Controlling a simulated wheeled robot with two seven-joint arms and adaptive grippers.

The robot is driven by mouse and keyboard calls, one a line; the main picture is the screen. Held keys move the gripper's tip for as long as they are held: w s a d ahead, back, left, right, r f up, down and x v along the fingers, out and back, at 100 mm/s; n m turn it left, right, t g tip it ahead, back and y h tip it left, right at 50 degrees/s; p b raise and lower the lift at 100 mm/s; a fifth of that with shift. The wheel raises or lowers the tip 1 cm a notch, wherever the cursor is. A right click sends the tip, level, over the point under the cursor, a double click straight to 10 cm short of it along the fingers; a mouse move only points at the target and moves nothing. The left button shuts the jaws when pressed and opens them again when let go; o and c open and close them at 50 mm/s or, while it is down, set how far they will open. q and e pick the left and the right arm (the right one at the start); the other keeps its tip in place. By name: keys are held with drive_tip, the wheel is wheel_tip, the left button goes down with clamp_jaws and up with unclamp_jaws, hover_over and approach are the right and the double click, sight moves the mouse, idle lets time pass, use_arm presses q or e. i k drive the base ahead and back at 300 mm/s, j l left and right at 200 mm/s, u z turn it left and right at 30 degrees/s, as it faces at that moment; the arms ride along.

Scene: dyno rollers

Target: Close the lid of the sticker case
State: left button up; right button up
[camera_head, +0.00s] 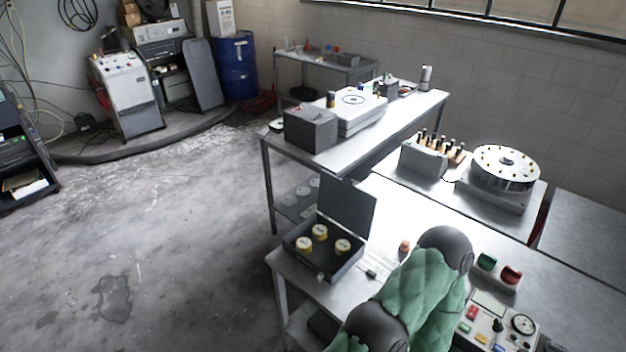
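The sticker case is a dark grey box (345,268) on the near end of the metal workbench. Its lid (347,208) stands open, raised upright along the far side of the box. Inside the box sit three round yellow-and-white rolls (320,232). An arm of mine with a green padded cover and dark grey joints reaches up from the bottom, to the right of the case. It appears apart from the case. Neither gripper shows in this view, so their state is hidden.
A small orange-topped item (404,246) and a paper label sheet (378,266) lie right of the case. A control panel (497,325) and a green and red button box (499,270) are further right. Open floor (170,250) lies to the left of the bench.

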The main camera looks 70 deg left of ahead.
sight(339, 201)
drive_tip(key=u, duration=1.95)
drive_tip(key=l+u, duration=0.15)
drive_tip(key=u, duration=0.2)
